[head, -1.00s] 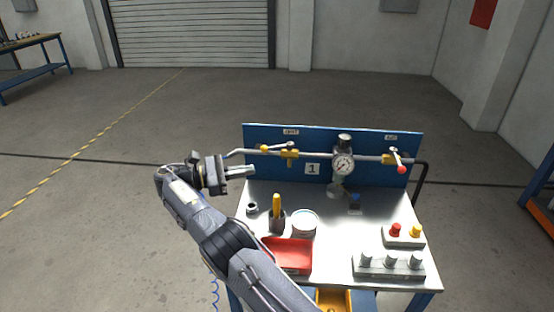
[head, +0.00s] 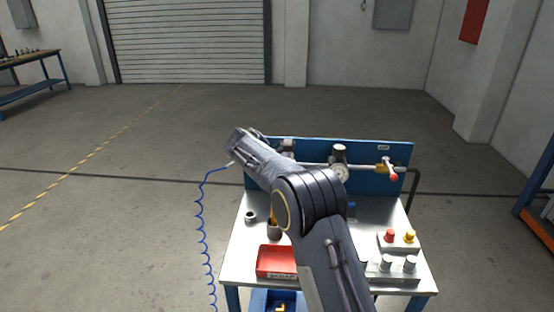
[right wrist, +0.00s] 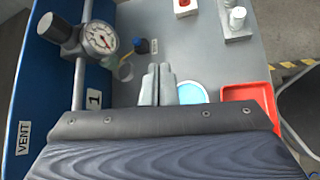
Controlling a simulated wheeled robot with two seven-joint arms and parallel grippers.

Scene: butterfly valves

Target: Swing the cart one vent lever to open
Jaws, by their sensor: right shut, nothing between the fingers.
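Cart one (head: 240,262) carries a blue back panel (head: 363,152) with a pipe. My right arm crosses in front of the panel's left part and hides the vent valve and lever in the head view. The wrist view shows the VENT label (right wrist: 22,137) and the number 1 plate (right wrist: 94,98), but not the lever. My right gripper (right wrist: 159,67) is shut and empty, its fingers over the cart top beside the panel. The gripper's fingers are hidden in the head view. My left gripper is not in view.
A pressure gauge (right wrist: 100,38) sits on the pipe. A red-tipped lever (head: 392,173) is at the panel's right. Floor left of the cart is clear.

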